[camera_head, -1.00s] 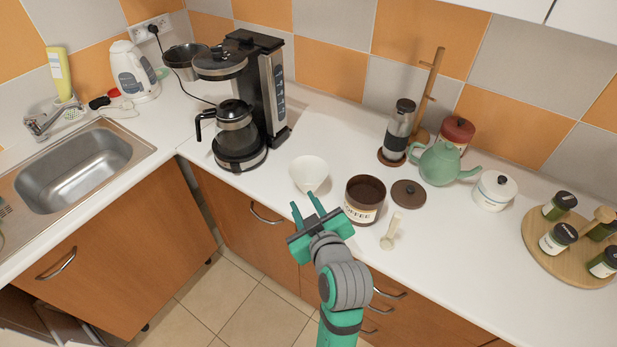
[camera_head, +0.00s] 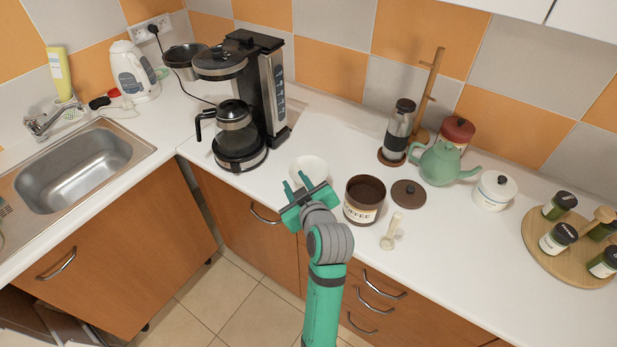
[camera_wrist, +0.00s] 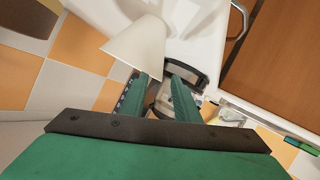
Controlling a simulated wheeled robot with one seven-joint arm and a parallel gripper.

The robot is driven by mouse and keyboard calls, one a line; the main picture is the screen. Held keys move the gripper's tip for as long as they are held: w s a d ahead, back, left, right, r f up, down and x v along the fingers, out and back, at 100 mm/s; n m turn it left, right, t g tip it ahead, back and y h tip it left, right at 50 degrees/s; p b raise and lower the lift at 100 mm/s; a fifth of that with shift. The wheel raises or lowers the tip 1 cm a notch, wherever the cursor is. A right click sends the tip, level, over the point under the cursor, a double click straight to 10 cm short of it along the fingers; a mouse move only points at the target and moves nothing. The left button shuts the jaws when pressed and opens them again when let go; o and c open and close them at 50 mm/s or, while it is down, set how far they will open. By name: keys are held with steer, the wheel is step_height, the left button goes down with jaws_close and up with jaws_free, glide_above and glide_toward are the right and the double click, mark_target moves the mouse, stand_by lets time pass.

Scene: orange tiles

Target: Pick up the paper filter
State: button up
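The paper filter (camera_head: 311,167) is a white cone on the counter, between the coffee maker and the coffee jar. My gripper (camera_head: 295,180) is at its near side, with the fingertips close to it and covering part of its lower front. The two green fingers are apart and nothing is seen held between them. In the wrist view the filter (camera_wrist: 138,45) is beyond the fingertips of my gripper (camera_wrist: 160,77), mostly to the left, with its edge by the left fingertip. I cannot tell whether they touch.
The open coffee jar (camera_head: 363,203) stands close to the right of my gripper. A scoop (camera_head: 391,232) and a brown lid (camera_head: 408,193) lie further right. The coffee maker (camera_head: 256,95) with its glass pot (camera_head: 237,135) stands back left. The counter's front edge is under my arm.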

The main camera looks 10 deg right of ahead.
steer(key=shift+x, duration=1)
steer(key=shift+a, duration=0.1)
jaws_close()
steer(key=shift+r, duration=0.1)
